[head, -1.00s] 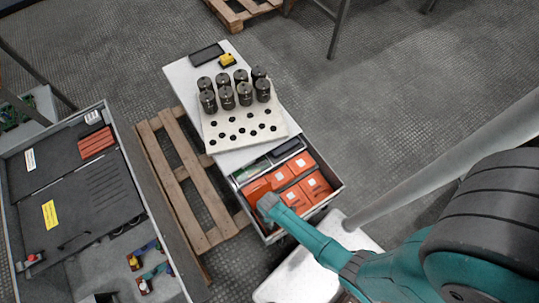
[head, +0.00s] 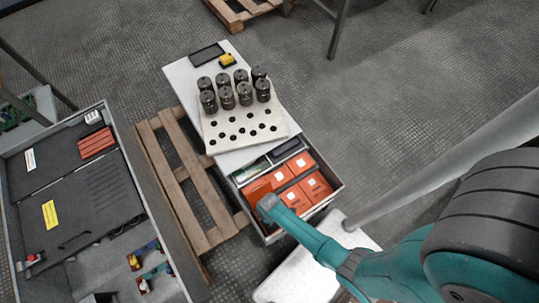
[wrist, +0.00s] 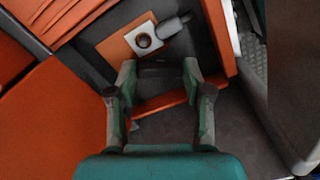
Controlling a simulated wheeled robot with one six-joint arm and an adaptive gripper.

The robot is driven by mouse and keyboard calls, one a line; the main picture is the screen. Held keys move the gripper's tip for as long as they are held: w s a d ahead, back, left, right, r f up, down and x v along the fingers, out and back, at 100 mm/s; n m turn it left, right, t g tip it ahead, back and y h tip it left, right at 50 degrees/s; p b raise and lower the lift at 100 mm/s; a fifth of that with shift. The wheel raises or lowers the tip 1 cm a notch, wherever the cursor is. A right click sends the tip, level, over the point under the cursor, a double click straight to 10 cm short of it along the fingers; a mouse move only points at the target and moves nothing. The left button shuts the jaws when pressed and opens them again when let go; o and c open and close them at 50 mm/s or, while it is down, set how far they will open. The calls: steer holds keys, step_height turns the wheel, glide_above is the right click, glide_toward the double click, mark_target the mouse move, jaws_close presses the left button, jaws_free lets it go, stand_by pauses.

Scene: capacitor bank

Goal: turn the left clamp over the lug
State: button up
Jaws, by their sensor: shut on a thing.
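My gripper (wrist: 158,72) has its two fingers on either side of a dark piece (wrist: 156,67), which looks like the clamp. The piece is in shadow and its outline is hard to make out. Just beyond the fingertips, a white square with a dark ring (wrist: 143,38) sits on an orange plate. A grey tab (wrist: 174,25), possibly the lug, lies right beside the ring. In the head view my gripper (head: 268,203) reaches down at the left front of the open drawer (head: 338,187). The clamp and lug cannot be made out there.
Orange boxes (head: 301,162) fill the drawer around my gripper. An orange wall (wrist: 219,35) stands close on the right in the wrist view. Above the drawer stands a holed white board (head: 222,141) with several dark cylinders. A wooden pallet (head: 189,170) lies to the left.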

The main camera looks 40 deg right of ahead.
steer(key=shift+m, duration=2.7)
steer(key=o, duration=1.2)
steer(key=shift+c, duration=0.2)
